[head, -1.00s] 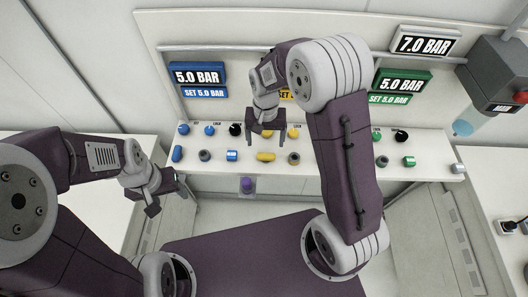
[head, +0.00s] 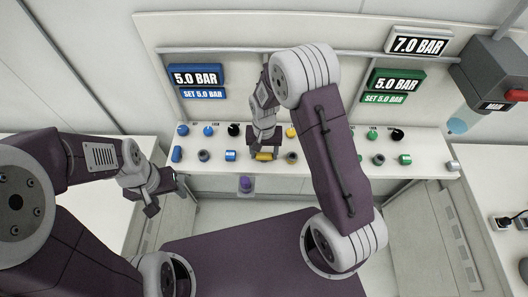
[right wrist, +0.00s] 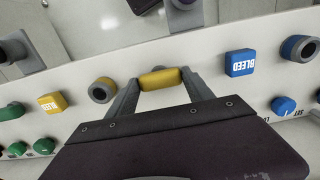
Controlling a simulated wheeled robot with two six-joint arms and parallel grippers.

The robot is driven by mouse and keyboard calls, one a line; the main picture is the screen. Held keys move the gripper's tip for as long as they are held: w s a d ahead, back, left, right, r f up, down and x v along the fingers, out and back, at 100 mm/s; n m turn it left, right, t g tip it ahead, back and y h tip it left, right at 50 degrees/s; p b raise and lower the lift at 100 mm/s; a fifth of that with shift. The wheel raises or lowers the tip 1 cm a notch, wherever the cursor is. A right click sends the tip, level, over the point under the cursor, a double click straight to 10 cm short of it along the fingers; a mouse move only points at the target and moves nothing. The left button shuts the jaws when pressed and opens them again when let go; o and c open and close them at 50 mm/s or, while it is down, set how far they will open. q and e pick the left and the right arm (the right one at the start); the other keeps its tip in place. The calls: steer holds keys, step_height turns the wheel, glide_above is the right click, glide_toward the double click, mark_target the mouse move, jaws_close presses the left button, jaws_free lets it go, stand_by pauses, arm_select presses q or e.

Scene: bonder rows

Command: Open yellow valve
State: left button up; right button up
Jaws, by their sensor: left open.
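The yellow valve handle (head: 264,157) is a short yellow bar on the front of the white panel, lying crosswise. It also shows in the right wrist view (right wrist: 160,78). My right gripper (head: 265,153) is at this handle, with one finger beside each end of the bar. Its fingers are spread wide, and I cannot tell whether they touch the ends. My left gripper (head: 166,193) is open and empty at the left, away from the panel. The yellow set display above the handle is hidden behind my right arm.
Blue (head: 177,154) and green (head: 378,159) valve handles sit in the same row, left and right. A grey ring fitting (right wrist: 103,90) and a blue bleed button (right wrist: 240,62) flank the yellow handle closely. A purple-topped object (head: 245,184) is below the panel.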

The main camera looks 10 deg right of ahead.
steer(key=shift+n, duration=0.3)
steer(key=n, duration=0.3)
steer(key=shift+n, duration=0.3)
steer(key=n, duration=0.4)
steer(key=shift+n+p, duration=0.3)
steer(key=shift+p, duration=0.05)
steer(key=n, duration=0.4)
steer(key=shift+w+n, duration=0.1)
steer(key=shift+n, duration=2.4)
steer(key=o, duration=1.3)
steer(key=shift+o, duration=0.4)
